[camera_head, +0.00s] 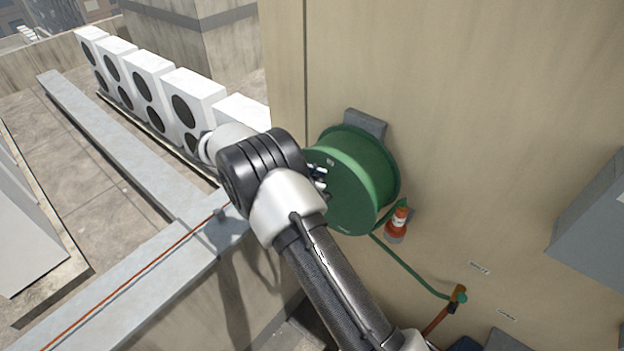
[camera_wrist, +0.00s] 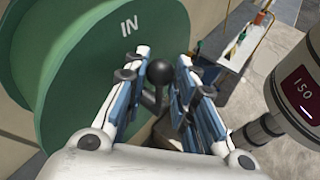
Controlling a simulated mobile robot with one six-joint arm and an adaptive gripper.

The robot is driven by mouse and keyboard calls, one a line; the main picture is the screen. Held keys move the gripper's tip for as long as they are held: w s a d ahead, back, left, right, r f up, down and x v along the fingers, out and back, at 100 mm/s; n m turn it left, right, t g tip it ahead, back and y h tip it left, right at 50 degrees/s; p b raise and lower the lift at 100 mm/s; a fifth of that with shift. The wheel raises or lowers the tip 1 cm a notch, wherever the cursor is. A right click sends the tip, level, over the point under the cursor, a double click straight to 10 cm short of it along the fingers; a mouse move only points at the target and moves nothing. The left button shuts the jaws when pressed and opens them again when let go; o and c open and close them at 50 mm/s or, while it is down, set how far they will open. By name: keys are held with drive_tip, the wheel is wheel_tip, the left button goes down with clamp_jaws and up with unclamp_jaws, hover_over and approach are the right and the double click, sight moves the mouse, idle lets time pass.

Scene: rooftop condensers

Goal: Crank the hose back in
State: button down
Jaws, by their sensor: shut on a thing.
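A green hose reel (camera_head: 385,165) is mounted on the beige wall, right of my arm. In the wrist view its green side disc (camera_wrist: 95,50) fills the left and carries the word "IN". A black ball-ended crank handle (camera_wrist: 160,72) stands between my fingers. My gripper (camera_head: 318,180) is at the face of the reel and is closed on the handle; it also shows in the wrist view (camera_wrist: 160,88). My arm hides part of the reel's face.
An orange and white bottle-like object (camera_head: 398,222) is just below the reel. A grey box (camera_head: 600,225) is on the wall at right. An orange-red line (camera_head: 130,290) runs along the ledge (camera_head: 185,265). White condensers (camera_head: 190,100) stand in a row behind my arm.

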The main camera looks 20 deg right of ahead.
drive_tip(key=c, duration=1.3)
unclamp_jaws()
drive_tip(key=v, duration=0.7)
drive_tip(key=shift+a, duration=0.25)
drive_tip(key=shift+w+r, duration=0.1)
drive_tip(key=shift+w, duration=0.05)
